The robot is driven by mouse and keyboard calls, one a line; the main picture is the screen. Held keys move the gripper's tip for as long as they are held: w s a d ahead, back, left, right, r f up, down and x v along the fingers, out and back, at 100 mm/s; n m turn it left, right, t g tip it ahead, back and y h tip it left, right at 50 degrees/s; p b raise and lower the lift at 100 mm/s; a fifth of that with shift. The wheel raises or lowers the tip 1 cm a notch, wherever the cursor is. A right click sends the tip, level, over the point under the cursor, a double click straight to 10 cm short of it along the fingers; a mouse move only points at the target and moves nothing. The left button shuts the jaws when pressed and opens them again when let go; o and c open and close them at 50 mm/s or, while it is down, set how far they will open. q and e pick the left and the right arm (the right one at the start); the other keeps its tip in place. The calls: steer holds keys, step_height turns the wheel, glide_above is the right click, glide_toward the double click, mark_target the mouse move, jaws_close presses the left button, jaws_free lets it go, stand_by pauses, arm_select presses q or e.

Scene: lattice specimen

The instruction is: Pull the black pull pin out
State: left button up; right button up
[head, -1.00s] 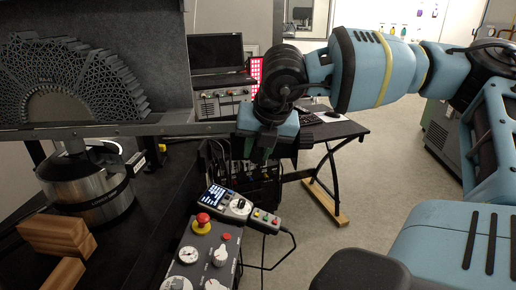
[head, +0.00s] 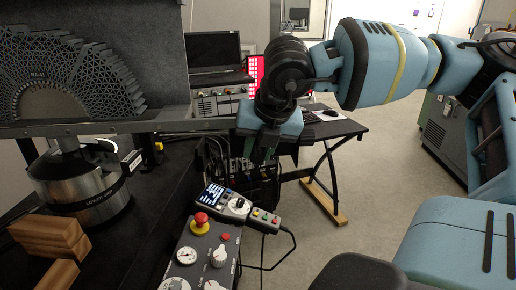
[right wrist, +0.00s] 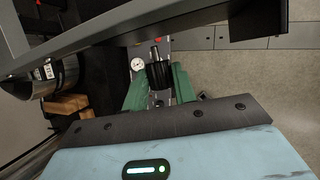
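The black pull pin (right wrist: 160,75) shows in the right wrist view as a ribbed black grip with a short metal shank. It sits below the grey beam. My right gripper (right wrist: 158,92) has one green finger on each side of the ribbed grip, with no clear gap between fingers and grip. In the head view my right gripper (head: 259,146) is at the right end of the beam (head: 200,126), fingers pointing down. The pin is hidden there behind the gripper. My left gripper is not in view.
A lattice fan specimen (head: 75,82) stands over a metal cylinder (head: 80,187) at left. Wooden blocks (head: 48,236) lie in front. A control box with a red button (head: 201,219) and a handheld meter (head: 228,203) stand below the gripper. A desk (head: 335,131) is behind.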

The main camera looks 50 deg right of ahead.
steer(key=o, duration=0.4)
steer(key=shift+s+a, duration=0.15)
steer(key=shift+s, duration=0.05)
steer(key=shift+o, duration=0.2)
steer(key=shift+w, duration=0.1)
steer(key=shift+s+r, duration=0.2)
steer(key=shift+r, duration=0.35)
steer(key=v, duration=0.6)
steer(key=shift+s+r, duration=0.25)
steer(key=shift+r, duration=0.1)
